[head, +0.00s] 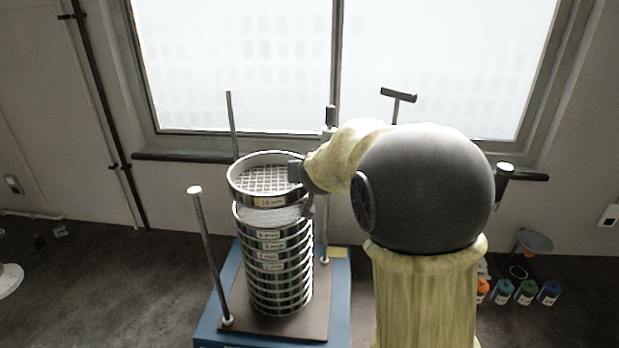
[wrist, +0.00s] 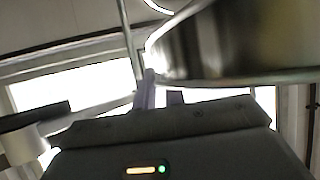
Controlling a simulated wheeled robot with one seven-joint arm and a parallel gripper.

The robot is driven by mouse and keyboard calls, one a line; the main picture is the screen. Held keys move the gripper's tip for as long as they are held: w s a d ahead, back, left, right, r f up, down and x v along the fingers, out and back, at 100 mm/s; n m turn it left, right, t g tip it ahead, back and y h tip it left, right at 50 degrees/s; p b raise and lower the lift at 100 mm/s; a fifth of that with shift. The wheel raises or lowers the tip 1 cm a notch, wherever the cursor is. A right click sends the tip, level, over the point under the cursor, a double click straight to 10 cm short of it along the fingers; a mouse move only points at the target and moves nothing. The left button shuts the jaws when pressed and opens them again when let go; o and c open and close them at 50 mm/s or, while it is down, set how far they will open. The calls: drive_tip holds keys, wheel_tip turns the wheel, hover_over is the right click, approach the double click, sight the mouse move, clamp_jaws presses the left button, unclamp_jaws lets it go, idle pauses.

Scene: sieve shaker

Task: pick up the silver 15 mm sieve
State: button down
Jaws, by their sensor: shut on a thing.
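The silver sieve (head: 267,200) with a coarse mesh and a yellow label is at the top of the stack in the head view. It sits slightly tilted and a small gap shows between it and the sieve below. My gripper (head: 297,172) is shut on its right rim. In the wrist view, the sieve's shiny wall (wrist: 235,45) fills the upper right, with my gripper's fingers (wrist: 158,92) at its edge. The label text is too small to read surely. My arm hides part of the sieve's right side.
A stack of several silver sieves (head: 280,268) stands on the blue shaker (head: 340,290). Upright metal rods (head: 207,250) rise around it, one close behind the stack (head: 232,125). Several coloured bottles (head: 526,292) stand at the right. The window is behind.

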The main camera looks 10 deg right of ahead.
wheel_tip(320, 180, up, 4)
drive_tip(key=shift+f+p, duration=0.1)
drive_tip(key=shift+p, duration=0.8)
drive_tip(key=shift+f, duration=0.1)
